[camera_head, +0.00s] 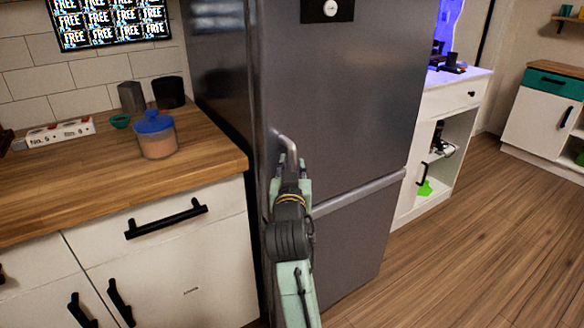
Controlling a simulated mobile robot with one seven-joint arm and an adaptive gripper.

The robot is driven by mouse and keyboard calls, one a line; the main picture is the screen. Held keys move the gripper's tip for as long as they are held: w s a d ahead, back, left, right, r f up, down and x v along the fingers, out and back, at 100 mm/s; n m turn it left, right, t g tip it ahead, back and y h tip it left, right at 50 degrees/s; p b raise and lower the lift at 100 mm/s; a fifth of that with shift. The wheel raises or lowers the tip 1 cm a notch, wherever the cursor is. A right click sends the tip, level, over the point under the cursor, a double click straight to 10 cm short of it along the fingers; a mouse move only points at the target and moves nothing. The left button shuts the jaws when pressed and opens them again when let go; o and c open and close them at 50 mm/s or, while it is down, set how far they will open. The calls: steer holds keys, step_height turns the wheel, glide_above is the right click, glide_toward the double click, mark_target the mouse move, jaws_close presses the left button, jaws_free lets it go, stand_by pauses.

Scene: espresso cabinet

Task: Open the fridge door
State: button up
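The grey metal fridge (345,95) stands in the middle of the view. Its upper door looks shut against the body. A curved metal door handle (286,141) shows near the door's left edge, and its lower part is hidden behind my gripper. My gripper (291,163) is at this handle, with its fingers apart, one on each side of it. I cannot tell whether the fingers press on the handle. A horizontal bar handle (360,193) runs across the fridge's lower part, right of my arm.
A wooden counter (205,165) with a blue-lidded jar (157,138) adjoins the fridge on the left. White drawers with black handles (166,218) are below it. A white cabinet (455,98) stands at the right. The wooden floor (470,240) at front right is clear.

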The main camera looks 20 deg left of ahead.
jaws_close()
steer(key=shift+d, duration=0.1)
stand_by(0.6)
